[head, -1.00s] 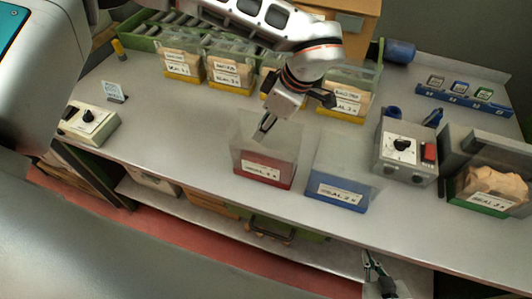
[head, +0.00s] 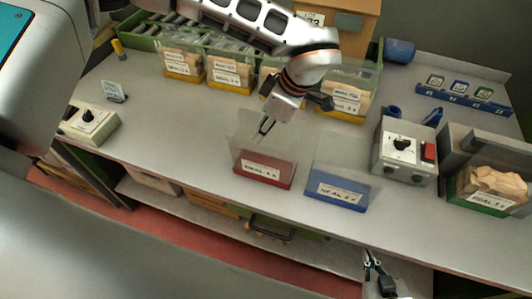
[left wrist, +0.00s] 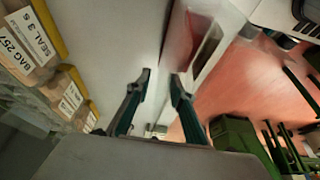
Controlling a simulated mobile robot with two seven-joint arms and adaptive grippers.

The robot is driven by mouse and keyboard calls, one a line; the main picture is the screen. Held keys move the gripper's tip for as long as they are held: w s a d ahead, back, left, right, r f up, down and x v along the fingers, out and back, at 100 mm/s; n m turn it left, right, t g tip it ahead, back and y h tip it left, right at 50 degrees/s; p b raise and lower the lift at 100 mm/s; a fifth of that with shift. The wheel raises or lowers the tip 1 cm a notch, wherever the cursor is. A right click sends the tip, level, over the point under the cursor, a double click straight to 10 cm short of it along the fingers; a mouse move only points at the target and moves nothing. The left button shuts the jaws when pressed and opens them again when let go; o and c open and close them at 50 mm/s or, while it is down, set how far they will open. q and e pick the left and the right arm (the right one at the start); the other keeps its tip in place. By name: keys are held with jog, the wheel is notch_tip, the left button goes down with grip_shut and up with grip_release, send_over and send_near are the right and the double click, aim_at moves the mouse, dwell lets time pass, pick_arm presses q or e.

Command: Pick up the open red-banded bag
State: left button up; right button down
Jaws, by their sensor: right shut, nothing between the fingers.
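The open red-banded bag (head: 264,170) stands upright on the bench, clear above its red band and white label. My left gripper (head: 264,129) is at the bag's upper part, pointing down; I cannot tell whether its fingertips are inside or behind the clear wall. In the left wrist view my left gripper (left wrist: 158,88) has its fingers apart with nothing between them. A clear, red-banded shape, probably the bag (left wrist: 207,45), shows there beyond the right finger. My right gripper (head: 374,262) is shut and empty at the bench's front edge.
A blue-banded bag (head: 337,191) stands just right of the red one. Yellow-banded bags (head: 183,66) line the back by a green crate (head: 139,42).

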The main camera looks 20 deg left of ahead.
pick_arm(q)
grip_shut()
jog(key=shift+r, duration=0.1)
